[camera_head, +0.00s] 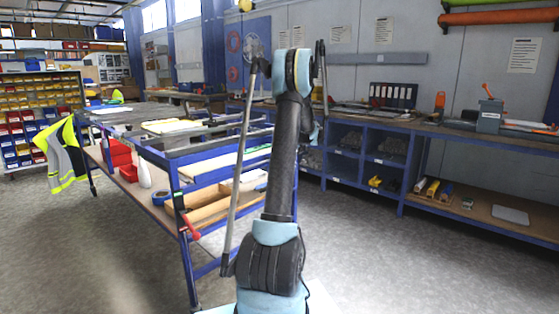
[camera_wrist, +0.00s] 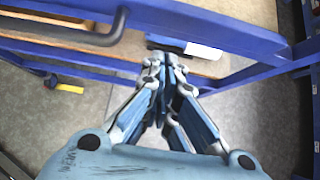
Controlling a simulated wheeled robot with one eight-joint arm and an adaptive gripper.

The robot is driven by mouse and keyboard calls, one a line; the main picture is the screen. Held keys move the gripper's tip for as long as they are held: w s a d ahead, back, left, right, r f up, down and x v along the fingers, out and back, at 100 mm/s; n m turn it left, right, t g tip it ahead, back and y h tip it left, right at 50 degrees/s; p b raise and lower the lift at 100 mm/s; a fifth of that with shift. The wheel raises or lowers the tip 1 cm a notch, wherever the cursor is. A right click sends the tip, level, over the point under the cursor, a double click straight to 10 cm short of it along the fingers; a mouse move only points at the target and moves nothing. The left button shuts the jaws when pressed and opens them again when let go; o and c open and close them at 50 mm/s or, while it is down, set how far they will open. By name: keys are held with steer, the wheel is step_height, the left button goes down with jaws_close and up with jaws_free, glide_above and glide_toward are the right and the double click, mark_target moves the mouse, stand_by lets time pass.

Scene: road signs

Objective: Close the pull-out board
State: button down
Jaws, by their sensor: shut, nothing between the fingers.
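In the head view, a blue-framed workbench (camera_head: 172,190) stands left of my arm. A pale board (camera_head: 232,160) lies within its upper frame, partly hidden by my arm. I cannot tell for sure that this is the pull-out board, or how far out it stands. In the wrist view, my gripper (camera_wrist: 166,62) is shut and empty, its fingertips together just in front of the bench's blue rail (camera_wrist: 215,32). A wooden surface (camera_wrist: 235,10) shows beyond the rail. I cannot tell whether the fingertips touch anything. The gripper's fingers are not clear in the head view.
The bench's lower shelf holds a cardboard tray (camera_head: 212,207), a white bottle (camera_head: 144,174) and red bins (camera_head: 122,158). A second blue bench (camera_head: 400,150) runs along the back and right. Grey floor (camera_head: 400,265) is clear at front right.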

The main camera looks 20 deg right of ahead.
steer(key=v, duration=0.9)
steer(key=shift+s+r, duration=0.15)
steer(key=s+a+r+n+g+h, duration=0.1)
steer(key=s+a+n+g, duration=0.1)
steer(key=s+a+n, duration=0.8)
steer(key=s+a+r+n+g, duration=0.2)
steer(key=s+a+n, duration=0.2)
steer(key=s+a, duration=1)
steer(key=s+a+f+n+h, duration=0.1)
steer(key=s+a+f+n, duration=0.3)
steer(key=s, duration=0.4)
steer(key=s+a+f+n+g+h, duration=0.1)
steer(key=s+a+f+n, duration=0.2)
steer(key=s+f+n, duration=0.3)
steer(key=s+a+f+n+h, duration=0.1)
steer(key=s+a+f+n, duration=0.3)
steer(key=s, duration=0.7)
steer(key=f+n, duration=0.1)
steer(key=n, duration=0.1)
steer(key=shift+s+a+n+g, duration=0.3)
steer(key=shift+s+n+g, duration=0.1)
steer(key=shift+f, duration=0.1)
